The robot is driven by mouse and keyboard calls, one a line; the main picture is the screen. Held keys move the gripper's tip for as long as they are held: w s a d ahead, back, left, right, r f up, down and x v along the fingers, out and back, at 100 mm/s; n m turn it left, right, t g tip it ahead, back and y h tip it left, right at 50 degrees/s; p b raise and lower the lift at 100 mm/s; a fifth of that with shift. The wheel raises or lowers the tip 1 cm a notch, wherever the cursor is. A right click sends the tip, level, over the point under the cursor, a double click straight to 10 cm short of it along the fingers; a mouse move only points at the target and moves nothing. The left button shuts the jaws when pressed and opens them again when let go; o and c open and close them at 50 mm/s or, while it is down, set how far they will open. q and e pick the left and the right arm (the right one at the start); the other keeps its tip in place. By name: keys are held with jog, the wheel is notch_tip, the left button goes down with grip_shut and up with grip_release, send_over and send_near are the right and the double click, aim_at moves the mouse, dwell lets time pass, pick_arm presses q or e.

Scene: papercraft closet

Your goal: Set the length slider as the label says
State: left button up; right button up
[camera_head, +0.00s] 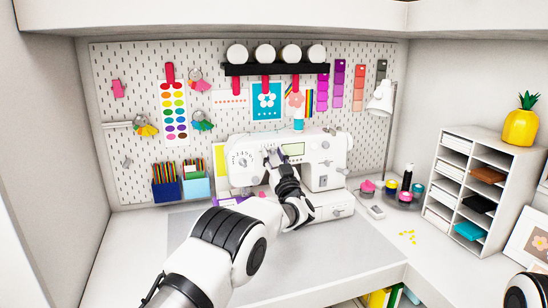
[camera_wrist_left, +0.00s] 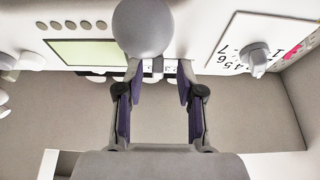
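The white sewing machine (camera_head: 325,150) stands against the back wall. On its front are a round numbered dial (camera_head: 241,159) and a green-tinted screen (camera_head: 294,149). In the left wrist view the dial (camera_wrist_left: 256,60) is at the upper right and the screen (camera_wrist_left: 88,53) at the upper left. My left gripper (camera_head: 273,157) is at the machine's front, between dial and screen. In the left wrist view its fingers (camera_wrist_left: 157,85) are apart. A grey ball-shaped knob (camera_wrist_left: 145,28) shows just beyond the fingertips; I cannot tell whether it is the length slider's. No readable length label shows.
A yellow sheet (camera_head: 220,160) stands left of the machine. Pencil boxes (camera_head: 166,190) are farther left. Thread spools (camera_head: 404,197) and a shelf unit (camera_head: 449,200) stand at the right. The grey mat (camera_head: 300,250) in front is mostly clear.

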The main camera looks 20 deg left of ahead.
pick_arm(q)
jog(key=shift+d, duration=0.1)
jog(key=shift+s+d+f, duration=0.15)
jog(key=shift+s+d, duration=0.05)
jog(key=shift+s, duration=0.05)
jog(key=v, duration=1.1)
jog(key=shift+s+a+f, duration=0.1)
jog(key=shift+s, duration=0.05)
